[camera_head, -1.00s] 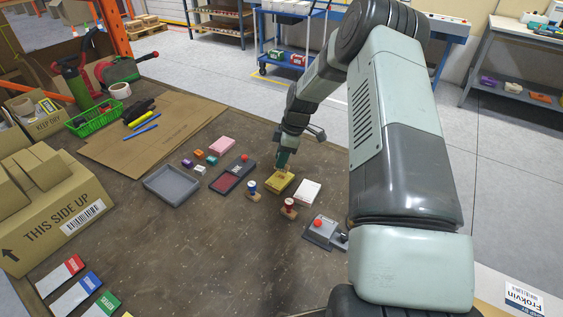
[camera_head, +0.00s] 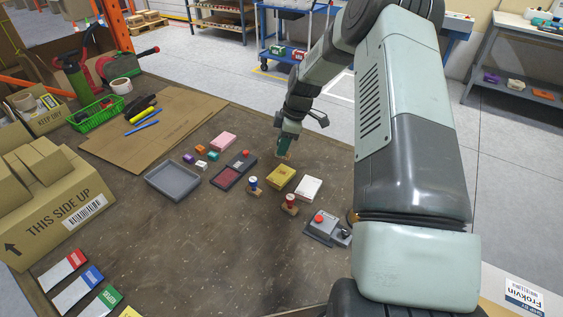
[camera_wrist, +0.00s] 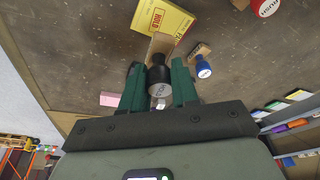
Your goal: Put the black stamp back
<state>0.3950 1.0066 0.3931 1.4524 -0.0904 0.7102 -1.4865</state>
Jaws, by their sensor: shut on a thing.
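The black stamp (camera_wrist: 160,84) has a round black handle and a wooden base. My gripper (camera_head: 283,147) is shut on its handle, with green fingers on both sides in the wrist view. In the head view the stamp's wooden base (camera_head: 284,158) shows below the fingers, behind the yellow pad (camera_head: 280,177). In the wrist view the yellow pad (camera_wrist: 162,20) with a red HOLD mark lies past the base. A blue stamp (camera_head: 253,184) and a red stamp (camera_head: 291,203) stand upright in front of the pad. I cannot see a marked place for the black stamp.
A grey tray (camera_head: 172,194), a dark red ink pad (camera_head: 229,178), a pink block (camera_head: 223,141) and a white pad (camera_head: 308,188) lie nearby. A grey device with a red knob (camera_head: 320,219) stands at front right. Small coloured blocks sit left of the ink pad. The front middle is clear.

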